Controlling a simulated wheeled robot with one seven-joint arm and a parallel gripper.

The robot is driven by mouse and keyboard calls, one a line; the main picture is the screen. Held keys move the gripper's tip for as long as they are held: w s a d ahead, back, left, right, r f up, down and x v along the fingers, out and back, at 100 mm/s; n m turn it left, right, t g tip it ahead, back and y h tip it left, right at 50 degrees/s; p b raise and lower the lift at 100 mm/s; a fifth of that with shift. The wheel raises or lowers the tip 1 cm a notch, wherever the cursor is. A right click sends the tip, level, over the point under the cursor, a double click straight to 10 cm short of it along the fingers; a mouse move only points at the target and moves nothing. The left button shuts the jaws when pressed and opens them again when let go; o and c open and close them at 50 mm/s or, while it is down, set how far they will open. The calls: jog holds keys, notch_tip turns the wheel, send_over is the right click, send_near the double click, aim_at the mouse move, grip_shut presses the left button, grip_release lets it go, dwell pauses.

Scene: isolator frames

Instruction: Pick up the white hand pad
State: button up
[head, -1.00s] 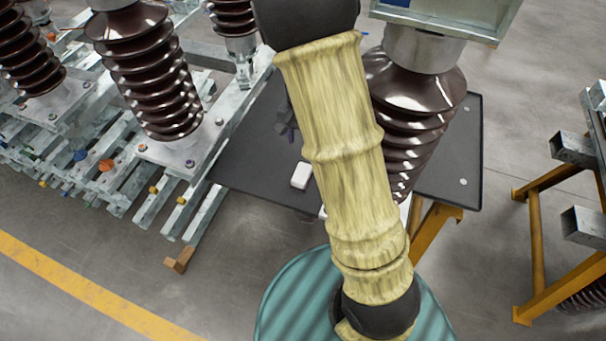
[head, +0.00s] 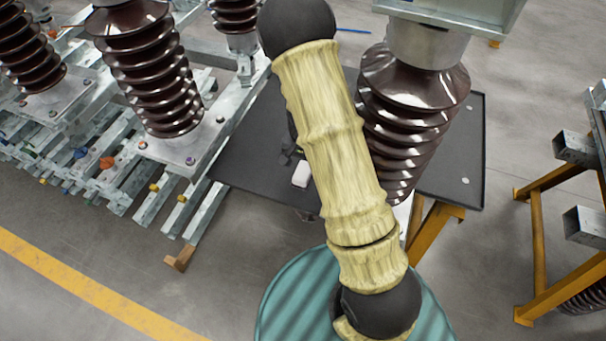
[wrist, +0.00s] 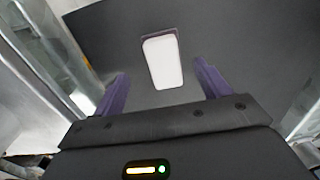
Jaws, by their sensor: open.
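The white hand pad (wrist: 162,62) lies on a dark table top (wrist: 230,40). In the wrist view it shows beyond and between the two purple fingers of my gripper (wrist: 160,85), which stand apart with nothing between their tips but the view of the pad. In the head view the white hand pad (head: 301,174) is partly hidden by my arm. My gripper (head: 290,150) shows there only in part, dark, just above the pad in the picture. I cannot tell the exact height of the fingers over the table.
A brown ribbed insulator (head: 410,110) stands on the right part of the table. More insulators (head: 150,75) stand on metal frames at left. A yellow-legged stand (head: 535,240) is at right. The table is bare around the pad.

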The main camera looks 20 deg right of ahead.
aim_at(302, 172)
jog(key=shift+f, duration=0.1)
jog(key=f, duration=0.5)
jog(key=shift+w+a, duration=0.15)
jog(key=shift+w, duration=0.1)
dwell(0.5)
jog(key=c, duration=1.1)
